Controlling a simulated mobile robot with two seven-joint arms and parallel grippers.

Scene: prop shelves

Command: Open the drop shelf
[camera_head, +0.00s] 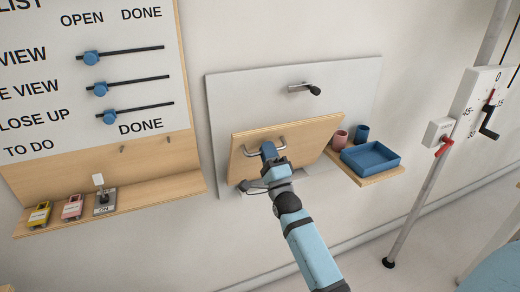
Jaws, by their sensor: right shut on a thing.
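The drop shelf is a light wooden panel (312,149) on a grey backing plate (232,95) on the wall. The panel appears tilted out from the plate, and a metal bar handle (278,131) is on its face. My right gripper (268,152) is at the handle and shut on it; the gripper hides part of the handle and panel. A small metal latch with a dark knob (305,88) sits on the plate above the panel, apart from it. My left gripper is out of view.
A side ledge (384,177) right of the panel holds a blue tray (372,160), a pink cup (339,140) and a blue cup (362,133). A checklist board with sliders (95,90) is at left, above a ledge with small items. A pole with a red lever (444,145) stands right.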

